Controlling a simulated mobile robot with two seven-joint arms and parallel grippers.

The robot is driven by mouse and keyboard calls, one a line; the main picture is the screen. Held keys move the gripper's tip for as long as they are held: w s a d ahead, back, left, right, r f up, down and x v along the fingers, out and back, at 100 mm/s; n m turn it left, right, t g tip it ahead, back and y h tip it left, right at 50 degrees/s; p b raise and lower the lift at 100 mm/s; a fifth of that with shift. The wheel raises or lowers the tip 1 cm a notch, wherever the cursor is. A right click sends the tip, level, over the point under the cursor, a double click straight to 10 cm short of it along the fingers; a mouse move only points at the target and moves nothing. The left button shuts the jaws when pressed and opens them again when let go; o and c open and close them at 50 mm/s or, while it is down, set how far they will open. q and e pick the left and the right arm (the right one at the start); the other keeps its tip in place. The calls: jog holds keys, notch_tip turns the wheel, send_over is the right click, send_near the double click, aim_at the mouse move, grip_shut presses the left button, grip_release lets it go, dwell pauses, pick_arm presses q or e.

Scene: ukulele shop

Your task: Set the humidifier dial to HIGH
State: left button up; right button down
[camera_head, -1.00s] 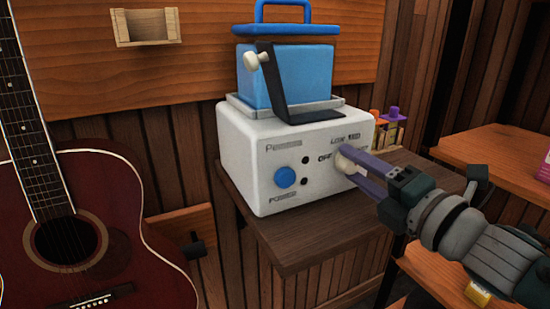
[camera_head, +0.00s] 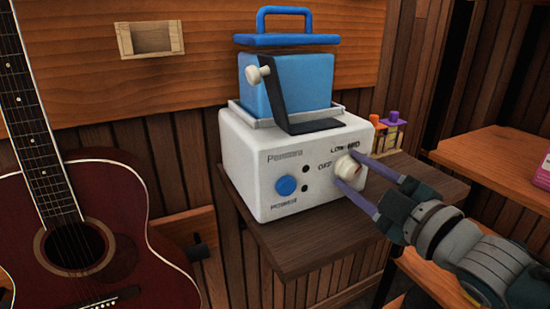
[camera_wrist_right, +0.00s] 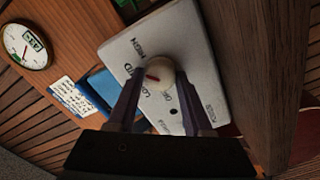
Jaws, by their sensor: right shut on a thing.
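The humidifier is a white box (camera_head: 240,165) with a blue tank (camera_head: 290,82) on top, standing on a small wooden table. Its cream dial (camera_head: 347,168) is at the right of the front face, near the words OFF, LOW and MED. My right gripper (camera_head: 358,178) comes in from the right and is shut on the dial, one finger on each side. In the right wrist view the dial (camera_wrist_right: 159,74) sits between the fingertips. Its red mark points left, toward the LOW and MED side; HIGH (camera_wrist_right: 137,47) reads farther round. My left gripper is not in view.
A blue POWER button (camera_head: 285,186) is on the same face. A dark red guitar (camera_head: 100,235) stands at the left. Small bottles (camera_head: 390,125) stand behind the box. A wooden shelf (camera_head: 500,145) is at the right, near my right arm.

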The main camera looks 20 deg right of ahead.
jog(key=m, duration=0.4)
jog(key=shift+r+m+p, duration=0.1)
jog(key=shift+m+p, duration=0.2)
jog(key=shift+p, duration=0.05)
jog(key=shift+m, duration=0.3)
jog(key=shift+c, duration=1.6)
grip_release()
jog(key=s+p, duration=0.1)
jog(key=s, duration=0.9)
jog(key=shift+d, duration=0.4)
